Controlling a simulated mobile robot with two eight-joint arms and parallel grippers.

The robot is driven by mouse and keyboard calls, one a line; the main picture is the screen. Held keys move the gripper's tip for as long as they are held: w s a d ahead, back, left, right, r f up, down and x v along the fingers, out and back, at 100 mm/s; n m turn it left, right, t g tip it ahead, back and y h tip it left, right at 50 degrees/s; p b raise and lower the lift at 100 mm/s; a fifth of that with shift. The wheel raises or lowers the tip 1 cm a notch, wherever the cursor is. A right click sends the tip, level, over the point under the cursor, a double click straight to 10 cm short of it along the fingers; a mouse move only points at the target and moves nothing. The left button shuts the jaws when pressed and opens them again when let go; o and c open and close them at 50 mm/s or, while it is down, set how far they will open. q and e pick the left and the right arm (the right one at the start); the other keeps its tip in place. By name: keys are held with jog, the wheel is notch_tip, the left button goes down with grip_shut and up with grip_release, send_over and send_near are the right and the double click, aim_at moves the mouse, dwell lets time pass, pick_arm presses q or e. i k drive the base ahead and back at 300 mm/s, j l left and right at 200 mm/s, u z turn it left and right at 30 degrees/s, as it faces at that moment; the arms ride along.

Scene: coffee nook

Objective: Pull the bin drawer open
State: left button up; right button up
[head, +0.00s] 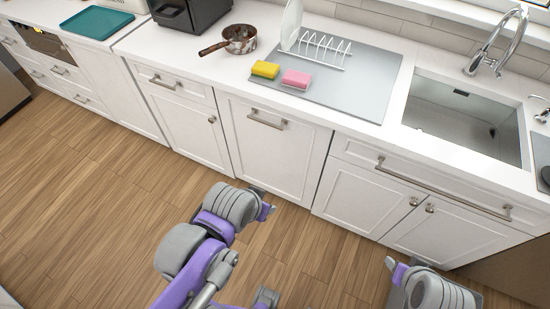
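The likely bin drawer is a tall white front (275,160) in the middle of the lower cabinets, flush with its neighbours and shut. A metal bar handle (267,122) runs across its upper part. My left gripper (266,204) is low in front of this front, apart from the handle and below it. My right gripper (393,268) is at the lower right, in front of the sink cabinet. Neither gripper shows anything held. Their finger gaps are too small and turned away to judge.
Cabinets with drawers (178,95) stand left of it; the sink cabinet (420,205) with a long bar handle stands right. The counter holds a pan (239,40), sponges (265,69), a dish rack (318,48) and a sink (465,115). The wood floor (110,190) is clear at left.

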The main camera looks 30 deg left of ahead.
aim_at(281, 154)
jog(key=u, duration=0.6)
jog(key=j+u, duration=0.2)
jog(key=u, duration=0.15)
jog(key=i+j+u, duration=0.1)
jog(key=u, duration=0.25)
jog(key=j+u, duration=0.2)
jog(key=u, duration=0.15)
jog(key=i+j, duration=0.15)
